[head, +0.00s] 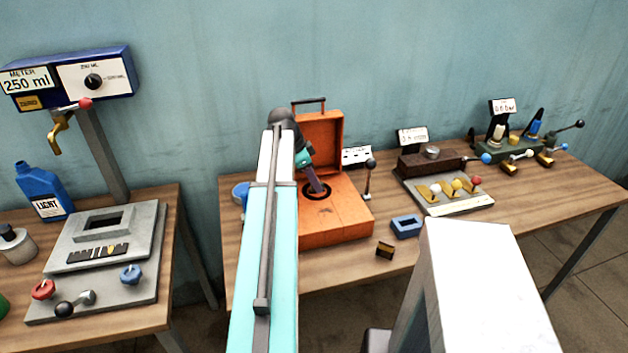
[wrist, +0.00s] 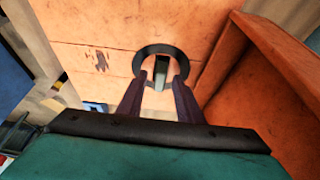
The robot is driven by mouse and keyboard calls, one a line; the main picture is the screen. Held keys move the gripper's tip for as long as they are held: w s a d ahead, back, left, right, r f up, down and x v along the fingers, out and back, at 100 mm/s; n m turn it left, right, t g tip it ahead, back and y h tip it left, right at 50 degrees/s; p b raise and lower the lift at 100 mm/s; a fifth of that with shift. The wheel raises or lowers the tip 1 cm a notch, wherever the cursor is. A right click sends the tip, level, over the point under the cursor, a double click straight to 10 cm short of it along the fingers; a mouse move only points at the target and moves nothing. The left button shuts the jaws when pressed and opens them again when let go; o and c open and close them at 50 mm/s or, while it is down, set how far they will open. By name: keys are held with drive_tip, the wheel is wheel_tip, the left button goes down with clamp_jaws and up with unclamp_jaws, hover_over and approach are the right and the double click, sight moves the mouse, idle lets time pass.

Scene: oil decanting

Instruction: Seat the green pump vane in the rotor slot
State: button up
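The orange pump housing (head: 335,222) stands on the table with its hinged cover raised. A dark ring (wrist: 140,66) surrounds the round opening in its face. In the wrist view a narrow grey-green upright piece (wrist: 161,70) shows inside the ring, between my fingertips. It looks like the vane, but I cannot tell it surely from the rotor slot, nor how deep it sits. My gripper (wrist: 161,82) points down at the opening, with its two dark fingers apart and gaps beside the piece. In the head view my gripper (head: 318,190) partly covers the opening.
A blue tray (head: 406,227) and a small brown block (head: 385,250) lie right of the housing. The raised orange cover (wrist: 275,75) is close to my gripper. A lever station (head: 447,195) is farther right.

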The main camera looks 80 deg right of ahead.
idle(0.3)
drive_tip(key=b+v, duration=0.2)
drive_tip(key=v, duration=1)
drive_tip(key=shift+r, duration=0.1)
idle(0.9)
